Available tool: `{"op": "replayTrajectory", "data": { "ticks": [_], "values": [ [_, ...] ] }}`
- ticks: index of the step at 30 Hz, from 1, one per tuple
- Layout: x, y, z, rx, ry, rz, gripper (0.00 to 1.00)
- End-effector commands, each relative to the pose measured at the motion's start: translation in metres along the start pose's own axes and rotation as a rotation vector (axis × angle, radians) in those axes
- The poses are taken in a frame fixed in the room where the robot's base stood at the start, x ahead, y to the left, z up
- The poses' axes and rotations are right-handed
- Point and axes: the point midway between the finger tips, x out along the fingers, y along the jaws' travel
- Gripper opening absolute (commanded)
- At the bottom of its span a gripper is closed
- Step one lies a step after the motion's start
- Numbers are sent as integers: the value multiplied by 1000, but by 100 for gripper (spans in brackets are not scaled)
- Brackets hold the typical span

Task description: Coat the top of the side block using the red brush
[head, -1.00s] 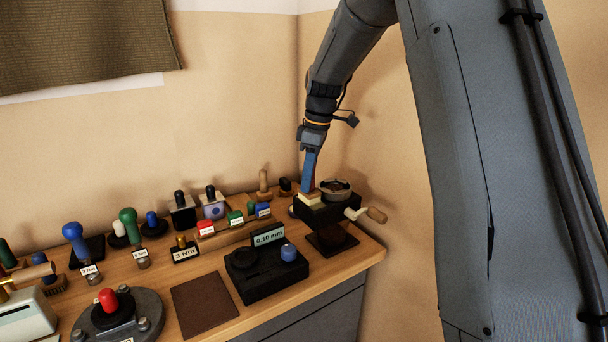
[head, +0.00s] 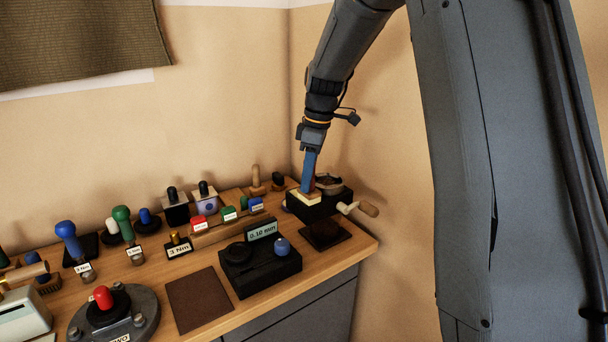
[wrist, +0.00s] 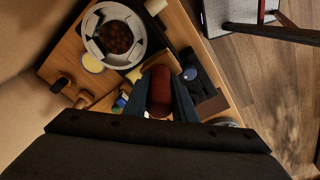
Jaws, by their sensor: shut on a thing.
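My gripper (head: 308,188) points down at the back right of the bench, its blue fingers shut on the red brush. The brush shows as a dark red rounded body (wrist: 160,92) between the fingers in the wrist view; in the head view the fingers mostly hide it.
A round metal dish (head: 329,182) stands close behind the gripper, and a crank handle (head: 367,209) juts right. A black gauge box (head: 262,271) stands in front. Labelled coloured blocks (head: 229,214) and several knobbed tools stand to the left. The wall is close behind.

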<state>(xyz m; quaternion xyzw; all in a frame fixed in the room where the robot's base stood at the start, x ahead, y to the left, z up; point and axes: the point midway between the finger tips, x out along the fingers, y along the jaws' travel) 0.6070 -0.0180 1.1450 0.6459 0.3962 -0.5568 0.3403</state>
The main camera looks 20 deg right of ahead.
Motion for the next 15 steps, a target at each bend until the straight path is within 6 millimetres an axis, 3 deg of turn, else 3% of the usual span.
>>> {"op": "replayTrajectory", "data": {
  "ticks": [15],
  "values": [
    [-3,-9,9,-1,1,2,0]
  ]
}}
